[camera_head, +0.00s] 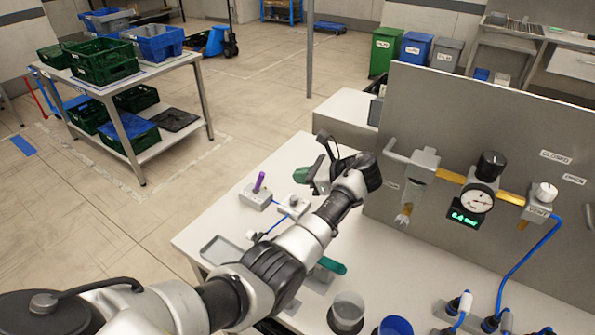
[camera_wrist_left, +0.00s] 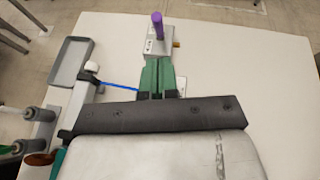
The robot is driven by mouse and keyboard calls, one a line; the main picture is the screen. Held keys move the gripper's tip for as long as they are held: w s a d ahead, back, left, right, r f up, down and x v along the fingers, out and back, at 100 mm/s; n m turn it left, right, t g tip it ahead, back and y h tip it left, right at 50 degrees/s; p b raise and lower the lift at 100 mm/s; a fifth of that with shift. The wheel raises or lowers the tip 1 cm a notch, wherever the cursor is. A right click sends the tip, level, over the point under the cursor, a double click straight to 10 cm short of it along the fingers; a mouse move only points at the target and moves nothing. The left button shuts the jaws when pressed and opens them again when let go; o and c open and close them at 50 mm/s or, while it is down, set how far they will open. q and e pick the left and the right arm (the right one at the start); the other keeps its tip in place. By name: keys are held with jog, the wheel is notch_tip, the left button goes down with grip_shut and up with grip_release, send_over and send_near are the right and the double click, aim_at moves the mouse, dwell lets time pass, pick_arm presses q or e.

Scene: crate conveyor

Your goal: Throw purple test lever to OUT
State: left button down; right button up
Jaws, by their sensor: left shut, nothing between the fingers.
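The purple test lever (camera_head: 259,182) stands up from a small grey box (camera_head: 253,198) near the left edge of the white table. In the head view its top leans slightly right. In the left wrist view the lever (camera_wrist_left: 157,25) stands on its box (camera_wrist_left: 139,47), just beyond my fingertips. The markings on the box are too small to read. My left gripper (camera_head: 304,174) has green fingers that are shut with nothing between them. It is to the right of the lever in the head view and apart from it. The closed fingers also show in the wrist view (camera_wrist_left: 158,72). My right gripper is not in view.
A grey tray (camera_head: 222,249) lies at the table's near left. A teal handle (camera_head: 332,265), cups and a panel (camera_head: 460,115) with a gauge are to the right.

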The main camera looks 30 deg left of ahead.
pick_arm(q)
jog(key=p+x, duration=0.1)
jog(key=x, duration=0.6)
jog(key=shift+s+a, duration=0.15)
jog(key=shift+a, duration=0.05)
jog(key=shift+a+f, duration=0.25)
jog(key=shift+a, duration=0.3)
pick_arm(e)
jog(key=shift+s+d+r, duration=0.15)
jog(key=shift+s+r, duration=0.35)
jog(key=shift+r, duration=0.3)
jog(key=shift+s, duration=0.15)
